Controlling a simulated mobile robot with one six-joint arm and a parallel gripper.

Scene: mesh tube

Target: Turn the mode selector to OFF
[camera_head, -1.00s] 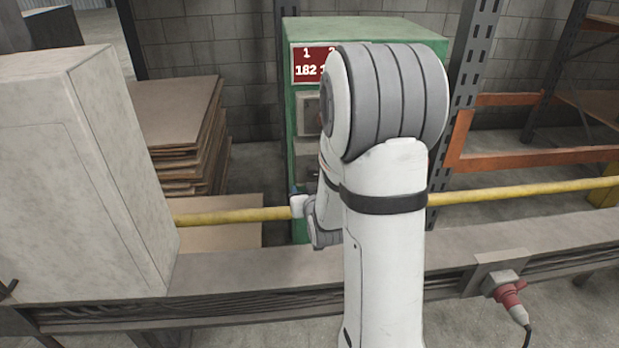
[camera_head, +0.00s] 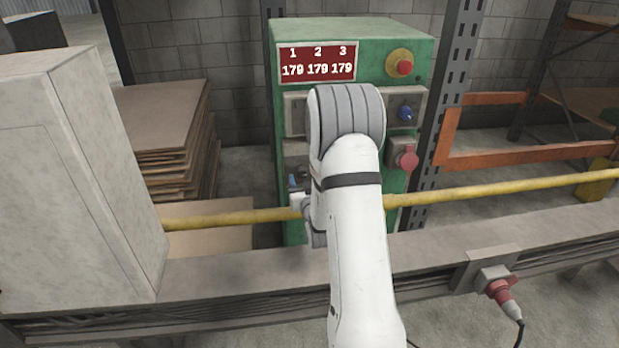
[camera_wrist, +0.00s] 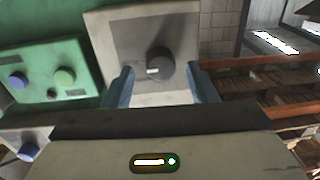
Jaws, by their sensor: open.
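In the wrist view, a dark grey round knob (camera_wrist: 160,68) with a white mark sits on a light grey plate (camera_wrist: 118,45). It appears to be the mode selector; no lettering on it is readable. My gripper (camera_wrist: 160,85) is open, with one blue finger on each side of the knob. I cannot tell whether they touch it. In the head view my gripper (camera_head: 293,184) is at the lower left front of the green cabinet (camera_head: 365,30), partly hidden by my arm. The knob is not clear there.
The cabinet carries a red display (camera_head: 317,63) reading 179 179 179, a red emergency button (camera_head: 404,67), a blue knob (camera_head: 405,112) and a red socket (camera_head: 406,157). A yellow rail (camera_head: 470,191) crosses in front. A pale box (camera_head: 75,180) stands left.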

